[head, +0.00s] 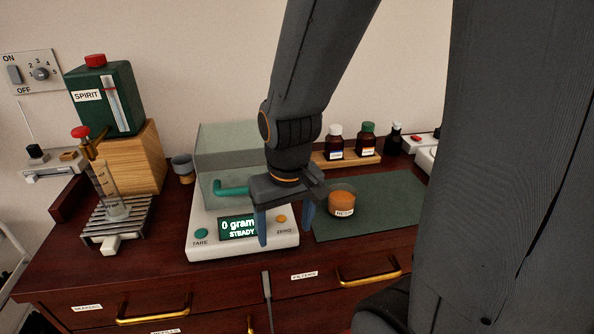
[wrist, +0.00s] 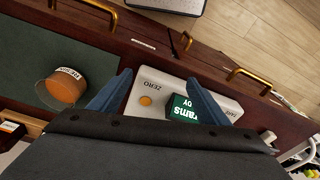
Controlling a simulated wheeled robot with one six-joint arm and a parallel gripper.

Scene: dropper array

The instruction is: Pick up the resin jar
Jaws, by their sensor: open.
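The resin jar (head: 343,203) is a small clear jar with orange contents and a white label reading RESIN. It stands on the dark green mat (head: 388,196), right of the scale. It also shows at the left of the wrist view (wrist: 66,88). My gripper (head: 285,228) is open and empty, with its blue fingers pointing down over the front right of the scale (head: 200,243). In the wrist view the jar lies to the left of both fingers (wrist: 160,98), apart from them.
The scale, reading 0 grams, has a clear cover with a green handle. Brown bottles (head: 335,143) stand on a wooden rack behind the mat. A green spirit can (head: 103,97) and a glass cylinder (head: 109,190) are at left. Brass drawer handles (head: 368,270) project from the front.

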